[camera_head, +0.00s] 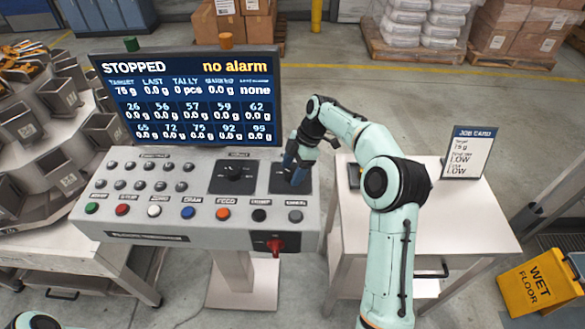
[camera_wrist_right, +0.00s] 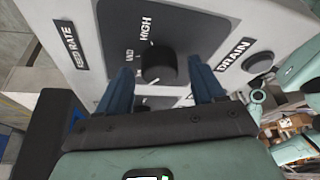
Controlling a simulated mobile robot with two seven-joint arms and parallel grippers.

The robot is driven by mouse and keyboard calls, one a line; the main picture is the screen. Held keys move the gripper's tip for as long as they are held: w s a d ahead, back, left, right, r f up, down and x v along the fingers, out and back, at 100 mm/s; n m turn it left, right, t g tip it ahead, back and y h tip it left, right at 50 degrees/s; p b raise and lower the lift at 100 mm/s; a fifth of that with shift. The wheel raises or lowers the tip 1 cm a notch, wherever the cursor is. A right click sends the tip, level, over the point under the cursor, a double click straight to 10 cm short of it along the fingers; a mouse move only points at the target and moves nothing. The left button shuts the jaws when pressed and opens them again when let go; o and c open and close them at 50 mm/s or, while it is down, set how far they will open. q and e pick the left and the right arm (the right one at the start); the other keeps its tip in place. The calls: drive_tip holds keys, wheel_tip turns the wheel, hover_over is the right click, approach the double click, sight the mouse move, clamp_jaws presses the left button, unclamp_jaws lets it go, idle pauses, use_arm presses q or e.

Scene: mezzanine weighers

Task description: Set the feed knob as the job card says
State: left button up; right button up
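The feed rate knob (camera_wrist_right: 158,62) is a black round knob on a dark plate, beside a FEED RATE label and a HIGH mark, in the right wrist view. Which mark it points to is unclear. My right gripper (camera_wrist_right: 160,72) has its blue fingers apart, one on each side of the knob, with gaps visible. In the head view the right gripper (camera_head: 296,168) is over the right-hand dial plate (camera_head: 277,187) and hides its knob. The job card (camera_head: 468,153) stands on the right table and reads target 75 g, feed rate LOW, with another LOW below. My left gripper is out of view.
The screen (camera_head: 190,98) reads STOPPED, no alarm. Another dark knob (camera_head: 233,173) is left of the gripper. Coloured buttons such as the orange one (camera_head: 222,214) and a red switch (camera_head: 275,245) lie nearer on the console (camera_head: 150,226). A wet floor sign (camera_head: 540,284) stands at right.

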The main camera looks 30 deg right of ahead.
drive_tip(key=v, duration=1.3)
drive_tip(key=shift+r, duration=0.2)
idle(0.3)
